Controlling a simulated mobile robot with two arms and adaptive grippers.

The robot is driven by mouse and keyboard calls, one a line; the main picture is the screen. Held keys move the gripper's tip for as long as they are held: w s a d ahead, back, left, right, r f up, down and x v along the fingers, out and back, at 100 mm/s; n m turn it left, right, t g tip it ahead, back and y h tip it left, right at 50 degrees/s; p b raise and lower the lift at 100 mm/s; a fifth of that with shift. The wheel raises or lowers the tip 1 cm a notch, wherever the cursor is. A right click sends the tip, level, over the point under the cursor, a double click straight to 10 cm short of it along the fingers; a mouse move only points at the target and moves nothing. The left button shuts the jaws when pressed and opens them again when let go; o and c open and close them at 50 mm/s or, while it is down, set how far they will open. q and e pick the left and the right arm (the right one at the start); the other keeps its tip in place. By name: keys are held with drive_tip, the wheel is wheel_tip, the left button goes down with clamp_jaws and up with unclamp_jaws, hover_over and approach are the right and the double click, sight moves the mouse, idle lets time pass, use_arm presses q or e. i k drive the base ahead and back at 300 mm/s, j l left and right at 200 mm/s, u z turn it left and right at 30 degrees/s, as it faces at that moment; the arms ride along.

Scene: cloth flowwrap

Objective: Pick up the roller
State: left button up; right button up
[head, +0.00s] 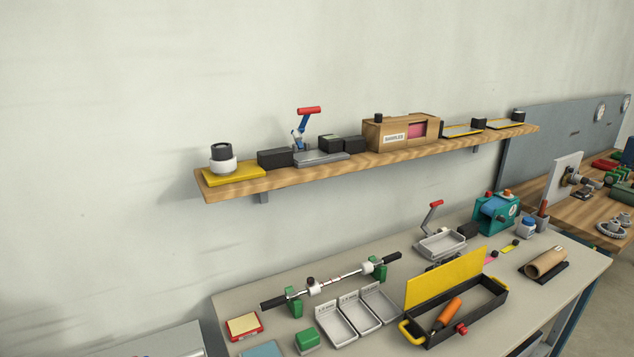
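I cannot tell for certain which thing is the roller. A hollow tan cylinder (545,263) lies on its side on a dark base at the right of the grey workbench. A long metal rod (346,275) with black ends and white collars rests across two green stands at the back left of the bench. Neither of my grippers is in view.
A black toolbox (482,318) with a raised yellow lid holds an orange-handled tool. Several grey trays (337,326) stand left of it. A teal machine (495,213) is at the back right. A loaded wooden shelf (290,177) hangs above.

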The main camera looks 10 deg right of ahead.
sight(449, 311)
drive_tip(key=i+l, duration=0.1)
drive_tip(key=l, duration=0.75)
drive_tip(key=i+l, duration=0.15)
drive_tip(key=l, duration=0.25)
drive_tip(key=u, duration=0.05)
